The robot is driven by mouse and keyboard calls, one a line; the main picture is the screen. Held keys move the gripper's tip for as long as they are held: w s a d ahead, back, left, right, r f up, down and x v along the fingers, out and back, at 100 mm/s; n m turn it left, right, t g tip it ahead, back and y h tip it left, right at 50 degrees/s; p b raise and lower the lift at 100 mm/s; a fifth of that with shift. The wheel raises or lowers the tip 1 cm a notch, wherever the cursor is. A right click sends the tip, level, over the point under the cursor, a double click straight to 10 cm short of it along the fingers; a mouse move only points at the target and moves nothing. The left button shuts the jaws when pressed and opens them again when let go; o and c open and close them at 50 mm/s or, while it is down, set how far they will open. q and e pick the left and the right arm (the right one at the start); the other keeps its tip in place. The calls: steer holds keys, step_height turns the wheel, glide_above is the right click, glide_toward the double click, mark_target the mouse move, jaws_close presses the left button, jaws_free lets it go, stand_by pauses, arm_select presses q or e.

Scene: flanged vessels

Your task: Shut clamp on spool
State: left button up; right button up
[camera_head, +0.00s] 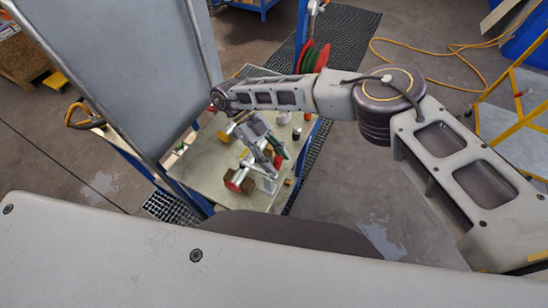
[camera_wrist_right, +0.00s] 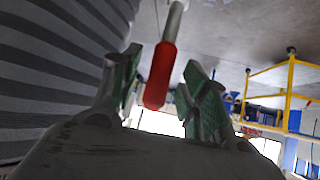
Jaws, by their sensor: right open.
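My right gripper (camera_head: 272,154) reaches over the bench in the head view, its fingers pointing down among the parts there. In the right wrist view its two green-padded fingertips (camera_wrist_right: 163,72) are apart. A red handle on a pale rod (camera_wrist_right: 174,20), likely the clamp's lever, shows between them. I see no finger closed on it. In the head view, pale metal pipework with a red disc (camera_head: 235,181) stands on the bench close to the gripper. The clamp and spool cannot be told apart there, partly hidden by my gripper and arm. My left gripper is not in view.
The bench (camera_head: 207,172) carries small jars (camera_head: 297,133) behind the gripper. A large grey panel (camera_head: 130,60) rises at the left. A red-and-green reel (camera_head: 314,58) hangs on a blue post behind my arm. A yellow frame (camera_head: 520,110) stands at the right.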

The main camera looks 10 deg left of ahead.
step_height(320, 180, up, 10)
stand_by(1.0)
steer(key=shift+f, duration=0.1)
